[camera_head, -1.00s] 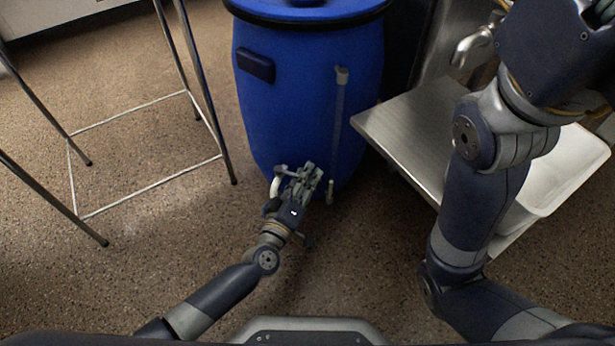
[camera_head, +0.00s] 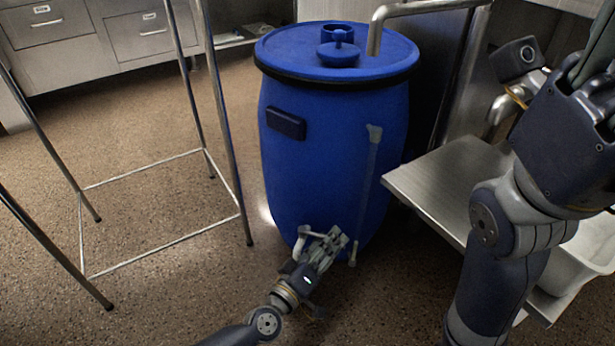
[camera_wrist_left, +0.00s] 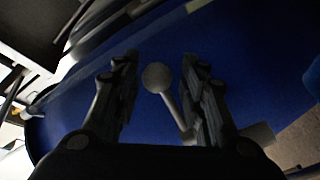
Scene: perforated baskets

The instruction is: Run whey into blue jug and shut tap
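A large blue barrel (camera_head: 330,150) stands in the middle of the head view. A pale tap part (camera_head: 301,240) shows low on its front. My left gripper (camera_head: 333,240) is at the barrel's foot, beside this part. In the left wrist view, the two fingers of my left gripper (camera_wrist_left: 160,62) are apart. A grey lever with a round knob (camera_wrist_left: 158,78) stands between them, without clear contact. My right gripper (camera_head: 590,65) is raised at the upper right, partly cut off by the frame edge, so its opening is unclear. I cannot make out a blue jug with certainty.
A steel-legged stand (camera_head: 160,242) is at the left. A steel table (camera_head: 445,185) with a white tub (camera_head: 585,250) below it is at the right. A bent steel pipe (camera_head: 425,8) reaches the barrel lid. Drawers (camera_head: 50,28) line the back. Speckled floor lies open between.

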